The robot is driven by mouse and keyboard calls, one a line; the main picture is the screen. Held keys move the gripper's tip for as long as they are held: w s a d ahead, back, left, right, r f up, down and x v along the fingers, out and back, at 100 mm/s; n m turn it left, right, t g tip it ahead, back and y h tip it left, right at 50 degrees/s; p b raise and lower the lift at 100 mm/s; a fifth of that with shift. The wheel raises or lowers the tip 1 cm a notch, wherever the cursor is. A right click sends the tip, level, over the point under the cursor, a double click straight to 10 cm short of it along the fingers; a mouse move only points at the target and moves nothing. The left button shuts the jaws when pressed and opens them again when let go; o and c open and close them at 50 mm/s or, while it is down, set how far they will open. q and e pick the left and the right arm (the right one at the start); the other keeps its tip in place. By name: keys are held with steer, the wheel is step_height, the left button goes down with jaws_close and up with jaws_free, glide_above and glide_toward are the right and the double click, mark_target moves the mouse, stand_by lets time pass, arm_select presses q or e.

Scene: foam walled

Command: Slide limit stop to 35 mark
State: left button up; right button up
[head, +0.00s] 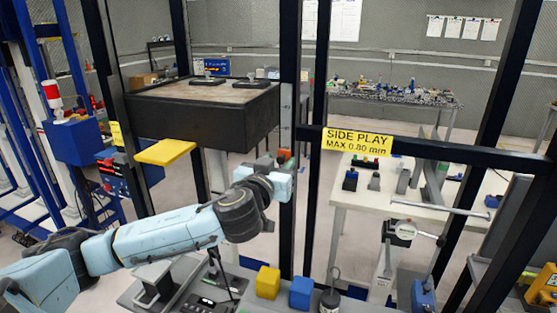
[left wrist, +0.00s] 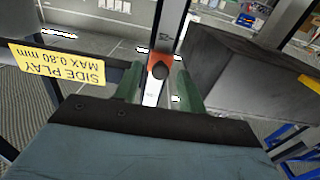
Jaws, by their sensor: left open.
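The limit stop (left wrist: 159,58) is a small orange-red block with a dark round knob, sitting on a pale scale strip (left wrist: 152,93) on a dark upright post. In the head view the stop (head: 283,154) shows as a small orange patch beside my left gripper (head: 277,163), and the strip (head: 286,112) runs up the post above it. In the left wrist view the green fingers of my left gripper (left wrist: 158,88) are spread, one on each side of the stop. I cannot tell whether they touch it. The scale marks are too small to read. My right gripper is out of view.
A yellow "SIDE PLAY MAX 0.80 mm" label (head: 358,142) is on a dark crossbar right of the post. Yellow (head: 267,282) and blue (head: 301,292) blocks sit on the bench below my arm.

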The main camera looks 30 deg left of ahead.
arm_select(q)
steer(key=shift+w+a, duration=0.1)
steer(key=shift+w, duration=0.2)
steer(key=shift+c, duration=0.3)
jaws_close()
steer(key=shift+r+p, duration=1.3)
steer(key=shift+r, duration=1.3)
steer(key=shift+o, duration=0.3)
jaws_free()
steer(key=shift+f, duration=0.1)
